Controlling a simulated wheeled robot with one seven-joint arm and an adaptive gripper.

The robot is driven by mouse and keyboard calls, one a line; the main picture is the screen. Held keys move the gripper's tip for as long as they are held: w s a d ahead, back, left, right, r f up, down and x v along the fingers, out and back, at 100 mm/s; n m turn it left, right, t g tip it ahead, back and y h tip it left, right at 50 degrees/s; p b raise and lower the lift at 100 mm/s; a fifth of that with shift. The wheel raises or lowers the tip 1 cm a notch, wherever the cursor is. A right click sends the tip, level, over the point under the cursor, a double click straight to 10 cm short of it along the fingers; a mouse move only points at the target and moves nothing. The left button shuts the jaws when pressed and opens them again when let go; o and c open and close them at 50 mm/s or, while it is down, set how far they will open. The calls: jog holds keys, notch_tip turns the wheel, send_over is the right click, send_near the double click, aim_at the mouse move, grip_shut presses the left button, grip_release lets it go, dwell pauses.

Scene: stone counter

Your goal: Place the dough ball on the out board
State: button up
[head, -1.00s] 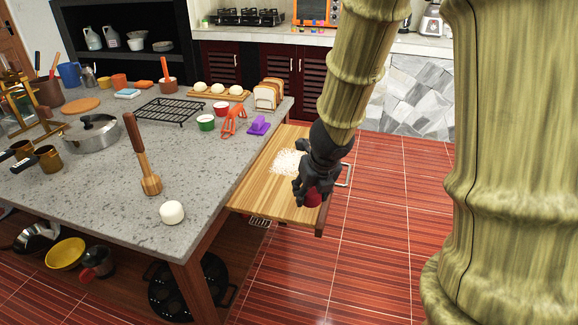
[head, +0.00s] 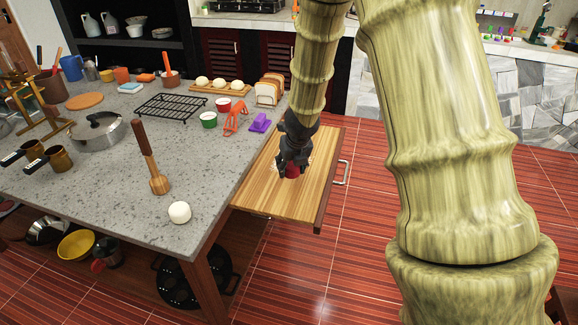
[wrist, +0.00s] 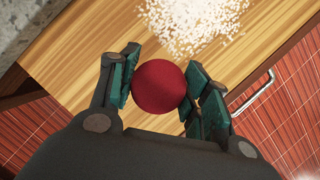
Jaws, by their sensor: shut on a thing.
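My gripper (head: 291,168) is shut on a dark red ball (wrist: 160,87), with a finger on either side of it. It holds the ball over the pulled-out wooden board (head: 262,193); whether the ball touches the wood I cannot tell. White flour-like crumbs (wrist: 190,22) lie on the board just beyond the ball in the wrist view. A white ball, like dough, (head: 180,212) sits on the stone counter near its front corner. Several white balls (head: 219,83) sit on a small wooden board (head: 241,90) at the back of the counter.
A purple item (head: 260,122), an orange tool (head: 235,120), a green cup (head: 208,120) and a black rack (head: 168,107) are on the counter. The pulled-out board has a metal handle (head: 342,174). Its front part is bare.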

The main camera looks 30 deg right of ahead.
aim_at(290, 168)
jog(key=shift+w+d+p, duration=0.15)
jog(key=shift+w+p, duration=0.35)
jog(key=shift+w, duration=0.15)
jog(key=shift+w+f+b, duration=0.1)
jog(key=shift+f+b, duration=1.25)
jog(key=shift+f, duration=0.5)
jog(key=shift+f, duration=0.2)
jog(key=o, duration=1)
jog(key=shift+r, duration=0.1)
jog(key=shift+r, duration=0.55)
jog(key=p+v, duration=0.5)
jog(key=v, duration=0.6)
jog(key=shift+s+p, duration=0.25)
jog(key=shift+p, duration=0.05)
